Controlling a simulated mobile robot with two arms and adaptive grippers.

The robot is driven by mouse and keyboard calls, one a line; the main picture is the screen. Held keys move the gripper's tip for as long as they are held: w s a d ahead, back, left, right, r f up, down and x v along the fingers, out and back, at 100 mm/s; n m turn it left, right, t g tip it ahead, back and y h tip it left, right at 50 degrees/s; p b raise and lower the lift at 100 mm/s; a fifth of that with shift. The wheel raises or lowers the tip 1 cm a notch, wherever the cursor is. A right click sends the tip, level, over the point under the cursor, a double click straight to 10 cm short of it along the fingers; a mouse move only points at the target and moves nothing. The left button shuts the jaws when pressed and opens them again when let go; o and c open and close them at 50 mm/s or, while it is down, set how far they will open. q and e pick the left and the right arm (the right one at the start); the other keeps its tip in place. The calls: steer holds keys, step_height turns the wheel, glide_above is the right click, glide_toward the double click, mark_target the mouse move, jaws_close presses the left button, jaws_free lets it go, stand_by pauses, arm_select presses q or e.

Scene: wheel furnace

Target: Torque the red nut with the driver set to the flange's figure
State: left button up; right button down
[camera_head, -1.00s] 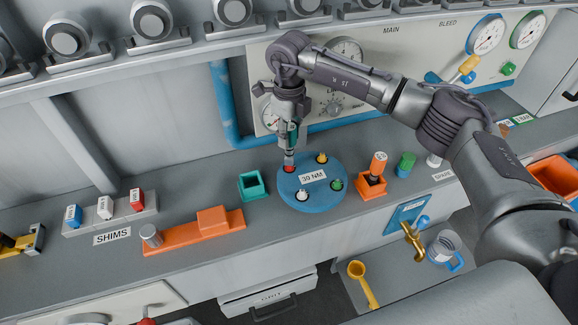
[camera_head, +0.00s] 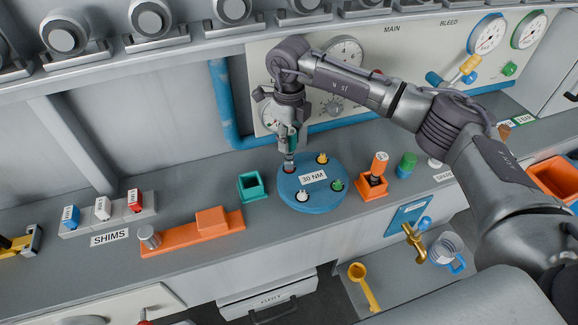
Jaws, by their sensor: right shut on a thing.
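The blue round flange (camera_head: 313,199) sits on the grey counter with a label that appears to read 30 NM. Yellow (camera_head: 322,158), green (camera_head: 337,185) and white (camera_head: 302,195) nuts stand around its top. My right gripper (camera_head: 290,128) points down above the flange's back left and is shut on a teal driver (camera_head: 291,143), held upright. The driver's tip is at the red nut (camera_head: 289,171), which it mostly hides; I cannot tell how fully it is seated. An empty teal holder (camera_head: 252,187) stands left of the flange. My left gripper is not in view.
An orange driver (camera_head: 379,163) stands in an orange holder (camera_head: 371,187) right of the flange, with a green-topped item (camera_head: 406,164) beyond. An orange fixture (camera_head: 193,236) and the shims rack (camera_head: 104,216) lie left. The gauge panel (camera_head: 395,60) rises close behind my right arm.

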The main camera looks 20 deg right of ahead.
steer(key=shift+f, duration=0.3)
steer(key=c, duration=0.7)
jaws_free()
steer(key=shift+r, duration=0.1)
steer(key=shift+o, duration=0.2)
step_height(320, 180, up, 8)
steer(key=shift+f, duration=0.25)
steer(key=shift+f, duration=0.1)
